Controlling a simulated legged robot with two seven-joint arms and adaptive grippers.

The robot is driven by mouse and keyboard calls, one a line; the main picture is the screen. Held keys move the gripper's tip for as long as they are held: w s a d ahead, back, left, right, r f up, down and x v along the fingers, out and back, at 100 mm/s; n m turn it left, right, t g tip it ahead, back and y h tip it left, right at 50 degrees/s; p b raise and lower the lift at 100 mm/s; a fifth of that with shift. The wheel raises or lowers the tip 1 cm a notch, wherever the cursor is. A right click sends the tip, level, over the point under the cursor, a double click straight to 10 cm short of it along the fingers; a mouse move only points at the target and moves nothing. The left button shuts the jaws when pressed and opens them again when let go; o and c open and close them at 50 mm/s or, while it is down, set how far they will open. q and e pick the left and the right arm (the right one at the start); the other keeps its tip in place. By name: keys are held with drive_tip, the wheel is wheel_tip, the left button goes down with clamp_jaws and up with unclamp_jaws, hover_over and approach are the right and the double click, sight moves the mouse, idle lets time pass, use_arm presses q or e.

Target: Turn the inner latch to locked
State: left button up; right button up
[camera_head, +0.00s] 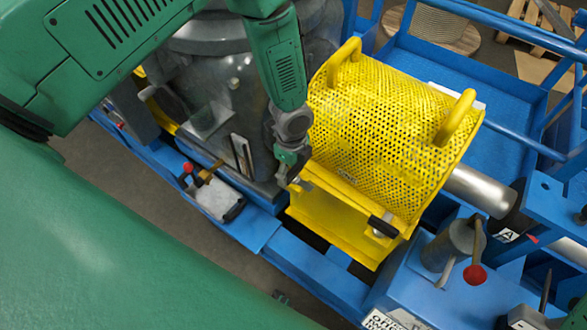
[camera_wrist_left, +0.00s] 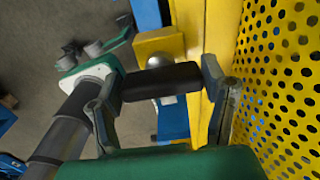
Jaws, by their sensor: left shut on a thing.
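The yellow perforated guard (camera_head: 385,125) stands over the drive; it also shows in the wrist view (camera_wrist_left: 285,85). My left gripper (camera_head: 292,181) is at the guard's left lower corner. In the wrist view, the left gripper (camera_wrist_left: 160,100) has its fingers at the two ends of a black latch handle (camera_wrist_left: 160,82) and is shut on it. The handle lies crosswise between the fingers, beside a yellow bracket and a round metal knob. In the head view my gripper mostly hides this latch. A second black-handled latch (camera_head: 383,227) is at the guard's right lower corner, apart from my gripper. My right gripper is not seen.
A grey metal housing (camera_head: 222,85) stands close left of my gripper. A red-knobbed lever (camera_head: 474,273) is at lower right, and a small red knob (camera_head: 188,167) is at left. Blue frame rails (camera_head: 325,275) run below the guard. Two yellow handles (camera_head: 455,115) rise from it.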

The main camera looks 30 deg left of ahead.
use_arm(q)
drive_tip(key=shift+d, duration=0.1)
idle(0.3)
drive_tip(key=shift+n, duration=0.3)
drive_tip(key=n, duration=0.3)
drive_tip(key=shift+d+n+b, duration=0.1)
drive_tip(key=shift+n+b, duration=0.2)
drive_tip(key=shift+b, duration=0.05)
drive_tip(key=n, duration=0.4)
drive_tip(key=shift+n, duration=0.3)
drive_tip(key=n+b, duration=0.1)
drive_tip(key=n, duration=0.4)
drive_tip(key=shift+w+d, duration=0.1)
drive_tip(key=shift+w, duration=0.05)
drive_tip(key=shift+r+n, duration=0.1)
drive_tip(key=shift+n, duration=1.9)
drive_tip(key=shift+w, duration=0.1)
drive_tip(key=o, duration=1.1)
drive_tip(key=shift+o, duration=0.2)
